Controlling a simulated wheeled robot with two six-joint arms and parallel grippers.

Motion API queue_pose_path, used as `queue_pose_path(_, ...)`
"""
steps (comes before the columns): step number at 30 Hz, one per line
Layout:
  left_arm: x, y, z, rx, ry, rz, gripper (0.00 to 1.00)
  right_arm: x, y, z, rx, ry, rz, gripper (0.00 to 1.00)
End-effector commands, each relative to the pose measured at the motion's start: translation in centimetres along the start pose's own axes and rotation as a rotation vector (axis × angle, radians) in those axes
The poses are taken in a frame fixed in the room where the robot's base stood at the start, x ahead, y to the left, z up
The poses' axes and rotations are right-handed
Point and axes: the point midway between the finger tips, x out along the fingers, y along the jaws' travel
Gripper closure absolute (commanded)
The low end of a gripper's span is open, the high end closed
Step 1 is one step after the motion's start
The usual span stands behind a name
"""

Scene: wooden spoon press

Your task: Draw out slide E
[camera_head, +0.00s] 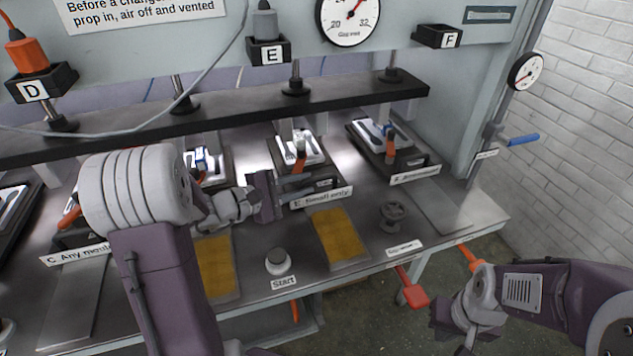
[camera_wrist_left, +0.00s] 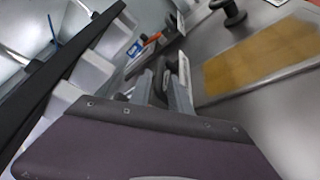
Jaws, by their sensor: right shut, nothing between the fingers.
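Slide E carries a pale mould (camera_head: 297,147) with an orange handle (camera_head: 300,158). It sits under the black beam, behind the "E. Small only" label (camera_head: 322,197). My left gripper (camera_head: 297,185) is at the front of slide E, just behind that label. In the left wrist view its two grey fingers (camera_wrist_left: 163,88) stand on either side of a dark rounded part, perhaps the slide's knob. I cannot tell whether they grip it. My right gripper (camera_head: 457,322) is shut and empty, low at the right, off the table's front edge.
Slide F (camera_head: 420,168) stands to the right, with a dark spool-shaped knob (camera_head: 393,213) in front. A yellow pad (camera_head: 338,238) and the Start button (camera_head: 278,261) lie in front of slide E. A red-orange handle (camera_head: 411,287) sticks out below the front edge.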

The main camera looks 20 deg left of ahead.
Motion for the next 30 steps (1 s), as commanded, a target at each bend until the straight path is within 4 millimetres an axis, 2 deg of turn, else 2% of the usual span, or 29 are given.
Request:
queue_pose_path(3, 2.4, -0.1, 0.1, 0.0, -0.004, -0.004, 0.77, 0.1, 0.0, 0.0, 0.0, 0.0, 0.0, 1.0)
queue_pose_path(9, 4.4, -0.1, 0.0, 0.0, 0.0, -0.002, 0.77, 0.1, 0.0, 0.0, 0.0, 0.0, 0.0, 1.0)
queue_pose_path(16, 4.5, -0.1, 0.0, 0.0, 0.001, -0.001, 0.77, 0.1, 0.0, 0.0, 0.0, 0.0, 0.0, 1.0)
queue_pose_path(17, 4.5, -0.1, 0.0, 0.0, 0.001, -0.001, 0.79, 0.1, 0.0, 0.0, 0.0, 0.0, 0.0, 1.0)
queue_pose_path(19, 4.5, -0.1, 0.0, 0.0, 0.001, -0.001, 0.99, 0.1, 0.0, 0.0, 0.0, 0.0, 0.0, 1.0)
queue_pose_path(30, 4.5, -0.1, 0.0, 0.0, 0.001, -0.001, 1.0, 0.1, 0.0, 0.0, 0.0, 0.0, 0.0, 1.0)
